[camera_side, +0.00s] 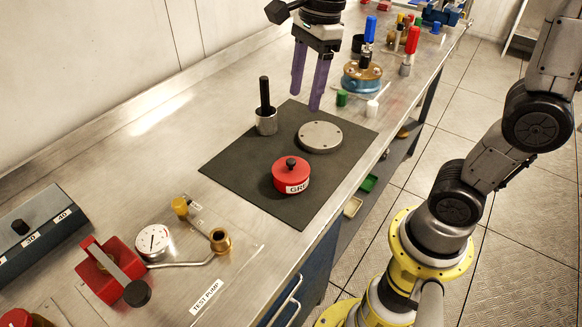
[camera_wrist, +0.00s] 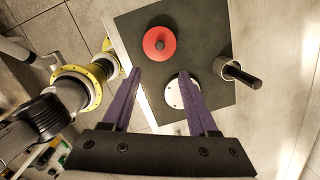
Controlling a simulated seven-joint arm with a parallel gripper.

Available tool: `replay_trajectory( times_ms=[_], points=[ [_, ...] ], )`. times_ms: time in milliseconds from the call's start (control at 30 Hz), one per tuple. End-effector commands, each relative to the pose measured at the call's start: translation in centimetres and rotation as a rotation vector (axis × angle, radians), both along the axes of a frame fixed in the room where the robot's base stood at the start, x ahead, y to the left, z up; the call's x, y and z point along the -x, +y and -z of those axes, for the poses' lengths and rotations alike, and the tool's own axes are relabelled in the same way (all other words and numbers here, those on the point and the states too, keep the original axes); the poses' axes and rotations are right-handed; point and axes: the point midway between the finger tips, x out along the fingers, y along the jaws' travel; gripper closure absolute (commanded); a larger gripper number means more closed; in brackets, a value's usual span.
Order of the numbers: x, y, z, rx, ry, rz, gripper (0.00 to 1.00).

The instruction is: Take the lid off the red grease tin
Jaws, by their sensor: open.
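The red grease tin (camera_side: 291,180) stands upright on the dark mat near its front edge, with a white label on its side. Its red lid (camera_side: 291,165) is on top and has a black knob. The tin also shows from above in the wrist view (camera_wrist: 159,44). My gripper (camera_side: 306,98) has two purple fingers, spread open and empty. It hangs above the back part of the mat, up and beyond the tin, apart from it. In the wrist view my fingers (camera_wrist: 164,72) point toward the mat, with the tin beyond their tips.
A grey round plate (camera_side: 320,136) lies on the mat behind the tin. A metal cup with a black rod (camera_side: 266,120) stands at the mat's left edge. A blue valve assembly (camera_side: 362,77) is at the back. A gauge (camera_side: 153,241) and a red hand pump (camera_side: 112,270) are front left.

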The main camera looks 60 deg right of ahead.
Motion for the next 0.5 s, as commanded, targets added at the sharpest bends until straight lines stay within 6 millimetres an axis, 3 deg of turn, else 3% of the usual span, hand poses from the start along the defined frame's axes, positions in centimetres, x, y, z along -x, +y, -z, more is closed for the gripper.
replay_trajectory(
  times_ms=[267,500],
  points=[
    [-0.8,0.4,3.2,0.002,0.048,-0.009,0.41],
    [-0.9,0.9,7.7,0.002,0.047,-0.009,0.41]
  ],
)
